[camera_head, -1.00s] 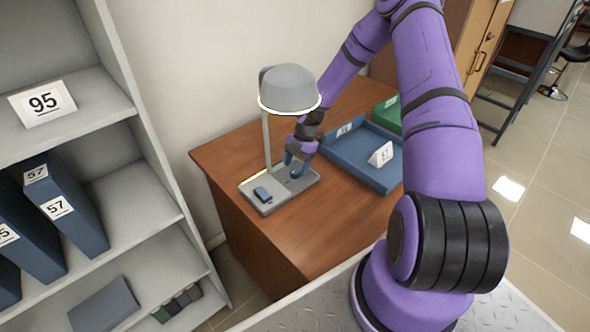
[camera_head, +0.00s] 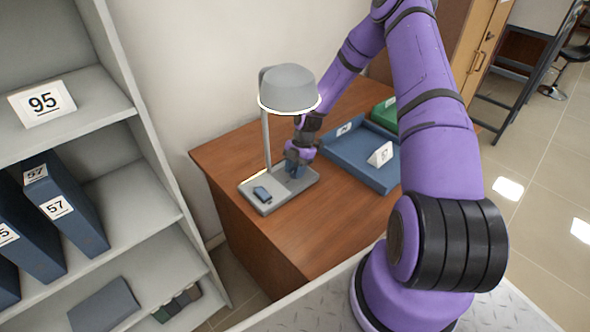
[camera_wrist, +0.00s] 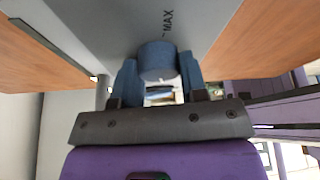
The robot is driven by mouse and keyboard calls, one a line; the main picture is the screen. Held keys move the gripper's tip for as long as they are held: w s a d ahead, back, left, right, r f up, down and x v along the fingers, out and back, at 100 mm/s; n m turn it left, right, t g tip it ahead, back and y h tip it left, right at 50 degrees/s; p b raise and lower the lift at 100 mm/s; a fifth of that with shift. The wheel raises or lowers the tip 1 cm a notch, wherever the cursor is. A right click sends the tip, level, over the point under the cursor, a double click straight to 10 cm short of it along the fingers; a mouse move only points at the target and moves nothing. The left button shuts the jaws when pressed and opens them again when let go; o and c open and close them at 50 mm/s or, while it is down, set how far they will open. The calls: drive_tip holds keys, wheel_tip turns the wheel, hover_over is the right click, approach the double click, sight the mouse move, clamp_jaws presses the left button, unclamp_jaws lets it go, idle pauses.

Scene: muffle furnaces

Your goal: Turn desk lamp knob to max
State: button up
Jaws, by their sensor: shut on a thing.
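The grey desk lamp (camera_head: 289,88) stands on the wooden desk with its lamp head lit along the rim. My gripper (camera_head: 298,168) is low over the right part of the base. In the wrist view my gripper (camera_wrist: 158,80) is shut on the round blue-grey knob (camera_wrist: 158,60), with one finger on each side. A "MAX" mark is printed on the base close to the knob. The knob's pointer direction cannot be told.
A blue tray (camera_head: 345,172) with a white number card (camera_head: 380,154) lies on the desk (camera_head: 290,245) right of the lamp. A green item (camera_head: 385,112) is behind it. A shelf with binders (camera_head: 65,212) stands at the left. The front of the desk is clear.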

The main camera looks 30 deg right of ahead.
drive_tip(key=shift+m, duration=0.3)
drive_tip(key=m+t, duration=0.1)
drive_tip(key=m, duration=0.2)
drive_tip(key=shift+y, duration=0.3)
drive_tip(key=m+t, duration=0.2)
drive_tip(key=m, duration=0.2)
drive_tip(key=m+t, duration=0.1)
drive_tip(key=m, duration=0.3)
drive_tip(key=shift+h, duration=0.4)
drive_tip(key=shift+m+t+h, duration=0.6)
drive_tip(key=shift+m, duration=1.2)
drive_tip(key=o, duration=0.9)
